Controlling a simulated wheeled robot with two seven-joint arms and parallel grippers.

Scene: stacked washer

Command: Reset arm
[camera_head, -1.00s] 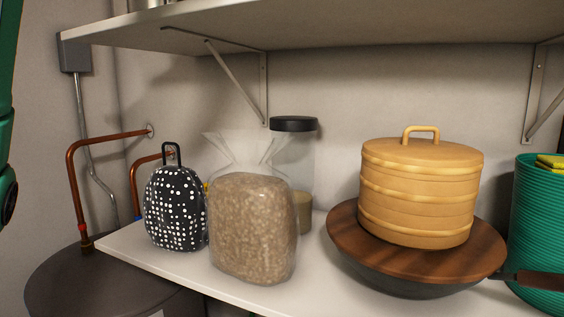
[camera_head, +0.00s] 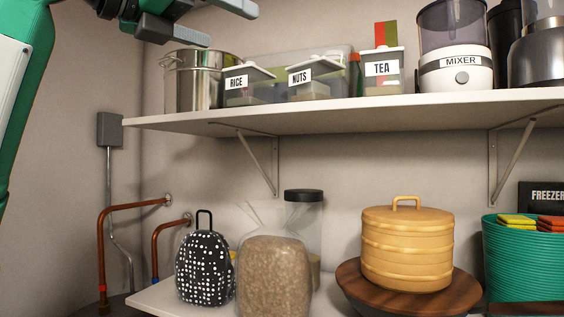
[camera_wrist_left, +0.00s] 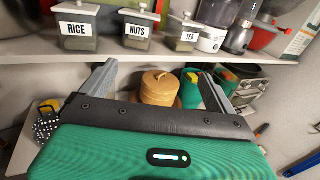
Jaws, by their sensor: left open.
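My left gripper (camera_head: 212,24) is at the top left of the head view, in front of and above the upper shelf's left end. Its two grey fingers stand apart with nothing between them. In the left wrist view the gripper (camera_wrist_left: 160,85) shows its fingers spread wide, with shelf items seen beyond them. My green and white left arm (camera_head: 20,90) runs up the left edge of the head view. My right gripper shows in neither view.
The upper shelf (camera_head: 330,118) holds a steel pot (camera_head: 192,85), RICE, NUTS and TEA containers and a mixer (camera_head: 456,65). The lower shelf (camera_head: 150,297) holds a dotted bag (camera_head: 205,268), a grain bag (camera_head: 273,280), a bamboo steamer (camera_head: 407,250) and a green basket (camera_head: 525,265). Copper pipes (camera_head: 103,250) stand left.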

